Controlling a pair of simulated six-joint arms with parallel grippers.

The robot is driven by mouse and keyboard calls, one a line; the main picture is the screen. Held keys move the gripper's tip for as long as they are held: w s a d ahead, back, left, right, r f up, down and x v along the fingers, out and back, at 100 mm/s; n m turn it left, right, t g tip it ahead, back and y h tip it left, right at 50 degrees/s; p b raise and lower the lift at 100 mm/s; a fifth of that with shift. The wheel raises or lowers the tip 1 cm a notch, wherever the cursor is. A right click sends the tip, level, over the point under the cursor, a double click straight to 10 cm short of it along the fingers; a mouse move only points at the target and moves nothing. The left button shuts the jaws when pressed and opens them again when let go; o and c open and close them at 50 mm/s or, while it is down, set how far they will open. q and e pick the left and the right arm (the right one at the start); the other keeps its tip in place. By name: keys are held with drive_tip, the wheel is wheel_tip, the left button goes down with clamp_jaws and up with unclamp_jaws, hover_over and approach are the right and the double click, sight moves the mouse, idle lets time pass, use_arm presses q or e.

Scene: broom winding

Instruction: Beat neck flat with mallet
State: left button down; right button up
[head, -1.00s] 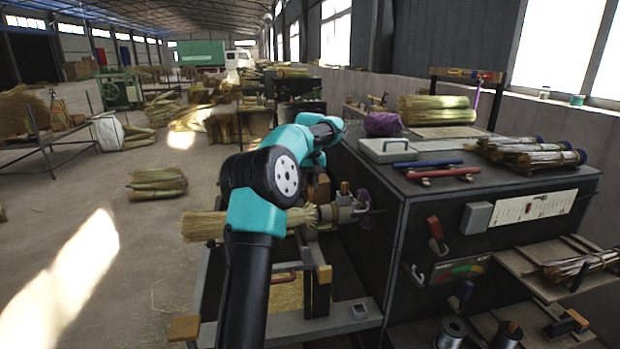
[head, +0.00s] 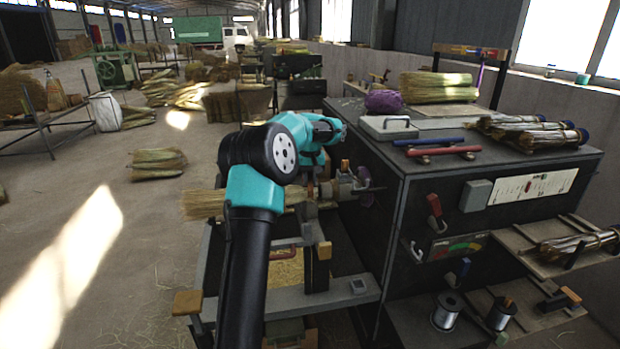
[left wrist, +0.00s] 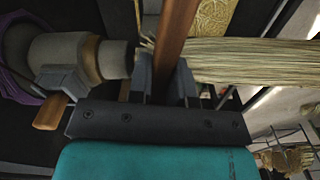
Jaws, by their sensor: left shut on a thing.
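The straw broom (head: 200,204) lies sideways in the winding machine, its bristle end pointing left. In the left wrist view its straw (left wrist: 260,60) runs right from beside the fingers. My left gripper (left wrist: 158,82) is shut on a brown wooden handle (left wrist: 178,30), which I take to be the mallet's. The handle runs out of the top of that view, and the mallet's head cannot be made out. The gripper is right at the broom's neck end; whether anything touches the neck is hidden. In the head view my left arm covers part of the broom. My right gripper is out of view.
A round grey holder (left wrist: 70,55) with a tan collar faces the broom's neck. The dark bench (head: 470,190) stands close on the right, with a purple bundle (head: 383,102) and tied brooms (head: 525,135) on top. Open floor lies to the left.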

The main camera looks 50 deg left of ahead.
use_arm(q)
drive_tip(key=shift+r, duration=0.9)
wheel_tip(320, 180, up, 8)
drive_tip(key=shift+r, duration=0.15)
drive_tip(key=shift+f, duration=1.5)
drive_tip(key=shift+f, duration=0.1)
drive_tip(key=shift+f, duration=2.6)
drive_tip(key=shift+r, duration=0.15)
